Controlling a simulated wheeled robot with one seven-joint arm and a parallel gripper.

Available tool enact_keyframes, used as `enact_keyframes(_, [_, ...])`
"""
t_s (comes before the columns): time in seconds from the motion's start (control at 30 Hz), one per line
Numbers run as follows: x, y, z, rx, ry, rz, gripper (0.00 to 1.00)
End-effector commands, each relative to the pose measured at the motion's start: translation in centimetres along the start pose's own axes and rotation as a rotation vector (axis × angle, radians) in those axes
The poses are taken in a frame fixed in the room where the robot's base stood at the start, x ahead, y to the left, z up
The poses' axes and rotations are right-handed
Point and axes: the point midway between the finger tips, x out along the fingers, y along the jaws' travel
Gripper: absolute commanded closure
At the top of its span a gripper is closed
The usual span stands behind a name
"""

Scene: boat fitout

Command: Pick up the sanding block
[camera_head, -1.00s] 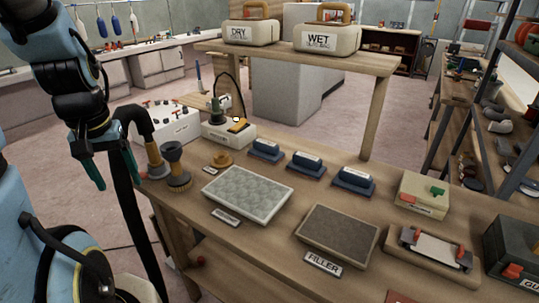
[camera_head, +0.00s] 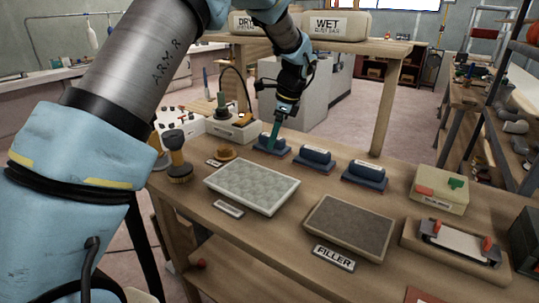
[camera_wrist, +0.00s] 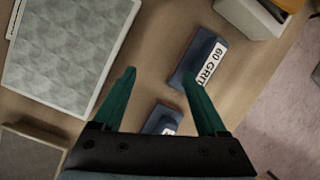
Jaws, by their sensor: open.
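Three blue sanding blocks with white labels stand in a row on the wooden bench: the left (camera_head: 268,150), the middle (camera_head: 315,161) and the right (camera_head: 364,177). My gripper (camera_head: 275,135) is above the left block in the head view, pointing down. In the wrist view my gripper (camera_wrist: 157,76) is open with nothing between its green fingers. A block marked "60 GRIT" (camera_wrist: 199,58) lies beyond the right fingertip, which overlaps its edge. A second block (camera_wrist: 161,118) shows lower between the fingers, partly hidden. Whether any finger touches a block cannot be told.
A light grey pad in a tray (camera_head: 252,186) and a dark pad by the FILLER sign (camera_head: 333,257) lie in front of the blocks. A brush (camera_head: 178,160) and a white caddy (camera_head: 232,128) stand to the left. A raised shelf (camera_head: 395,48) holds the DRY and WET cases behind.

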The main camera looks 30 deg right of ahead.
Motion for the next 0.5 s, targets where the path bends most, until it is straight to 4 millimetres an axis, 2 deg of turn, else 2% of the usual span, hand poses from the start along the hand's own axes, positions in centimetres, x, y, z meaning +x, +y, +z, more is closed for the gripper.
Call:
enact_keyframes(0.03, [0.8,-0.7,-3.8,0.117,-0.017,-0.013,0.25])
enact_keyframes(0.1, [0.8,-1.3,-7.0,0.243,-0.039,-0.023,0.25])
enact_keyframes(0.2, [0.6,-1.6,-10.1,0.365,-0.062,-0.034,0.25])
enact_keyframes(0.33, [0.4,-1.7,-11.9,0.437,-0.076,-0.039,0.25])
enact_keyframes(0.5, [0.4,-1.9,-11.7,0.444,-0.078,-0.039,0.25])
